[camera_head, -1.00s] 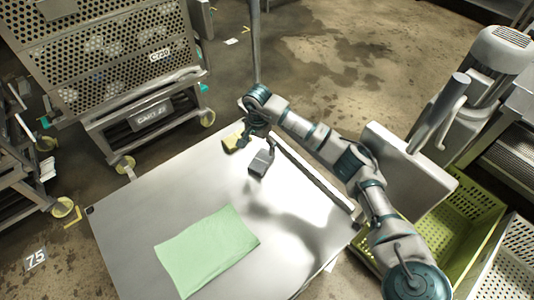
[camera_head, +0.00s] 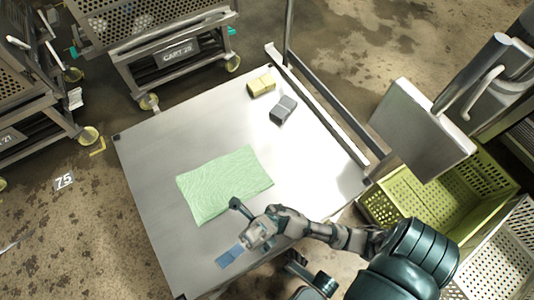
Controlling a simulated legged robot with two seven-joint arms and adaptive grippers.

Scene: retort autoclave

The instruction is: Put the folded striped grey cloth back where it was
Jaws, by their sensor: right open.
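The small grey folded cloth (camera_head: 283,109) lies on the far right part of the metal table, beside a yellow folded item (camera_head: 261,84). Its stripes are too small to make out. My right gripper (camera_head: 241,222) is open and empty over the near part of the table, well apart from the grey cloth. It is between a light green cloth (camera_head: 222,182) and a small blue flat item (camera_head: 230,256). I cannot tell how high above the table it is. My left gripper is not in view.
The metal table (camera_head: 150,190) is bare on its left and right sides. A rail (camera_head: 318,103) and upright post stand along its far right edge. A green perforated crate (camera_head: 440,200) and a white one (camera_head: 505,260) stand at right. Carts (camera_head: 175,60) stand behind.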

